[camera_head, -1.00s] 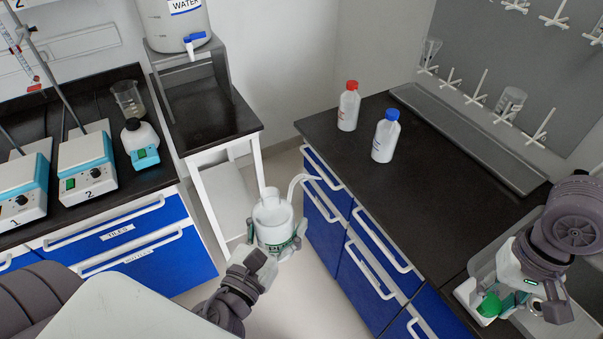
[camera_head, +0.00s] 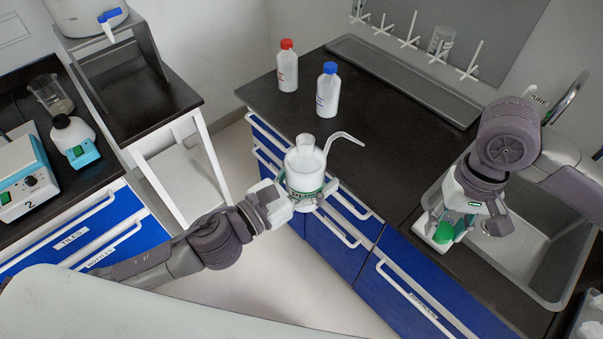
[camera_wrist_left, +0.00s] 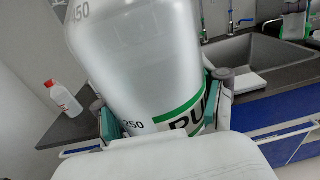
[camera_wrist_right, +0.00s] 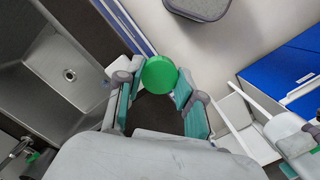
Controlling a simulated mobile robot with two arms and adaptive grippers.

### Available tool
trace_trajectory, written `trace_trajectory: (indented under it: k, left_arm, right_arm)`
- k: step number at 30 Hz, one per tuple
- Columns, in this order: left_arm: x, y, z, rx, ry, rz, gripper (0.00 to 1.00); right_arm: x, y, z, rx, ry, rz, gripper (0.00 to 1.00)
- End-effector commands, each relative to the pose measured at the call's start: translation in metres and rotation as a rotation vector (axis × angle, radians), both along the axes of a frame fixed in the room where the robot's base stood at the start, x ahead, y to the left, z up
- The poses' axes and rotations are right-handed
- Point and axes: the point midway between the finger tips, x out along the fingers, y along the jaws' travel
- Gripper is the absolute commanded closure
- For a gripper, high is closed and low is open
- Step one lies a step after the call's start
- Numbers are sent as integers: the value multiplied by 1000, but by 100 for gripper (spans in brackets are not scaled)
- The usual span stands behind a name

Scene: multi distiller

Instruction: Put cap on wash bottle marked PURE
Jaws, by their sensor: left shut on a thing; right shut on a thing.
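The wash bottle (camera_head: 304,168) is white and translucent with a green label band, an open neck on top and a bent spout tube on its right. My left gripper (camera_head: 312,198) is shut around its lower body and holds it upright in the air. In the left wrist view the bottle (camera_wrist_left: 140,60) fills the middle, with "PU" readable on its band. My right gripper (camera_head: 443,231) is shut on the green cap (camera_head: 442,233), to the right of the bottle and apart from it. In the right wrist view the cap (camera_wrist_right: 159,74) sits between the fingertips.
A red-capped bottle (camera_head: 288,72) and a blue-capped bottle (camera_head: 327,92) stand on the dark counter (camera_head: 385,125). A sink (camera_head: 535,262) lies under and beside my right gripper. A side table (camera_head: 130,100) stands left of the bottle. Blue drawers (camera_head: 335,235) are below the counter.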

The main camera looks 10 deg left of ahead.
Motion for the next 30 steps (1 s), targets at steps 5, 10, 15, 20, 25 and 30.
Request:
trace_trajectory:
  k: [5,10,15,20,25,30]
  left_arm:
    - [0,-1,1,-1,-3,-5,49]
    - [0,-1,0,0,0,-4,49]
    - [0,-1,1,-1,-2,-4,49]
    - [0,-1,1,-2,-2,-4,49]
    - [0,-1,2,-2,-2,-4,49]
    - [0,-1,2,-3,-3,-4,49]
  right_arm:
    - [0,0,0,0,0,0,76]
    - [0,0,0,0,0,0,76]
    - [12,11,9,2,-3,-16,76]
    - [41,41,36,1,-6,-65,76]
    - [71,85,79,-1,-7,-122,76]
    - [90,130,127,-2,-6,-170,76]
